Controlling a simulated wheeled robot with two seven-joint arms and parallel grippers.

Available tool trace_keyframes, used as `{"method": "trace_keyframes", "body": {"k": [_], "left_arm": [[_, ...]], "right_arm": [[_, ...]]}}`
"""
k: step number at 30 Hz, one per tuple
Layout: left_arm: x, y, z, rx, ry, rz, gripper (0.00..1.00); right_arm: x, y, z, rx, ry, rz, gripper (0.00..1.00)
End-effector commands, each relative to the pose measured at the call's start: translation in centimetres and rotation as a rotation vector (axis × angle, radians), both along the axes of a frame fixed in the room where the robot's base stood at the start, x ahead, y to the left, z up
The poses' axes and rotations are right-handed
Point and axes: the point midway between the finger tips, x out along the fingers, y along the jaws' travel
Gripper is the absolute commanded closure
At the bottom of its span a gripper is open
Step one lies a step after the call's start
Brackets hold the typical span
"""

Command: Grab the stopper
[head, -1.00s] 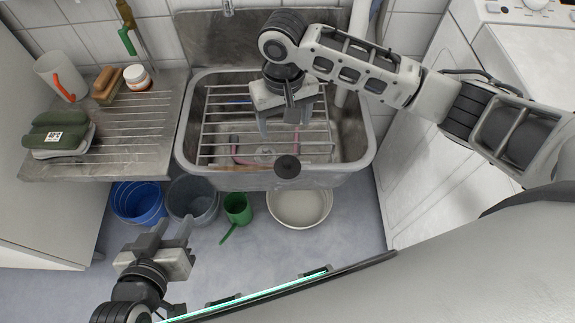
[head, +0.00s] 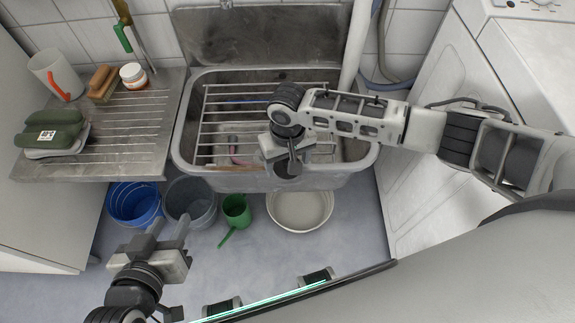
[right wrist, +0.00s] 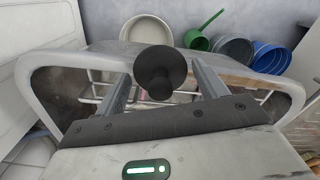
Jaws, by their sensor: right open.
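The black round stopper (right wrist: 160,68) shows between the two fingers of my right gripper (right wrist: 163,88) in the right wrist view, over the sink's front rim. I cannot tell whether the fingers touch it. The gripper is open. In the head view my right gripper (head: 285,158) is above the front edge of the sink (head: 225,180) and largely covers the stopper (head: 288,170). My left gripper (head: 168,232) is open and empty, low at the left, over the floor in front of the buckets.
A wire rack (head: 225,115) lies over the sink basin. Below the sink stand a blue bucket (head: 135,205), a grey bucket (head: 190,200), a green dipper (head: 236,211) and a pale basin (head: 300,210). The drainboard (head: 125,130) at left holds a brush and containers. A white machine (head: 430,150) stands right.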

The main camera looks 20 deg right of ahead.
Motion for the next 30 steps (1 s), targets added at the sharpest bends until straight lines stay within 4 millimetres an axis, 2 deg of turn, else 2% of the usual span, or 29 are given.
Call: {"method": "trace_keyframes", "body": {"k": [8,11,12,23,26,30], "left_arm": [[-0.1,0.0,-0.1,0.002,0.001,-0.003,0.64],[-0.1,0.0,-0.1,0.002,0.002,-0.004,0.64],[-0.1,0.0,-0.1,0.002,0.002,-0.004,0.64],[-0.1,-0.1,0.0,0.002,0.002,-0.004,0.64],[-0.1,-0.1,0.2,0.000,0.002,-0.005,0.64],[-0.2,-0.1,0.6,0.000,0.007,-0.004,0.64]], "right_arm": [[0.0,0.0,-0.3,0.000,-0.001,0.001,0.29],[0.0,0.0,-0.3,0.000,-0.001,0.001,0.56],[0.0,0.0,-0.3,0.000,-0.001,0.001,0.62],[0.1,0.0,0.0,0.001,-0.002,0.001,0.62],[0.1,0.0,0.8,0.001,-0.002,0.001,0.62],[0.1,0.1,2.9,0.002,-0.004,0.001,0.62]]}}
